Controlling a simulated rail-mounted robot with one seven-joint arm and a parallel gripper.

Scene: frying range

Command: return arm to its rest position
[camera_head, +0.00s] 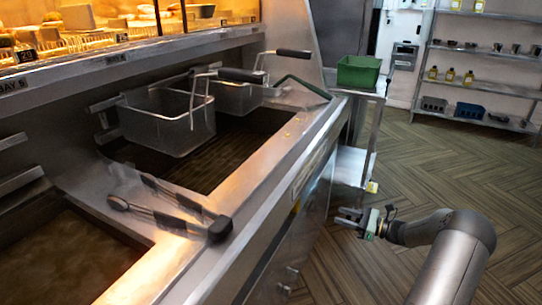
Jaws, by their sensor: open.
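My gripper (347,218) is at the end of my grey arm in the lower right. It is open and empty, its fingers pointing left, over the wood-look floor beside the front of the fryer range (305,185). It appears apart from the range and holds nothing.
Two fry baskets (168,120) (238,97) hang over a dark oil vat (222,155). Tongs (165,213) lie on the steel rim near a second vat (60,260). A green bin (358,72) stands on a steel cart (352,165). Floor (440,165) on the right is clear.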

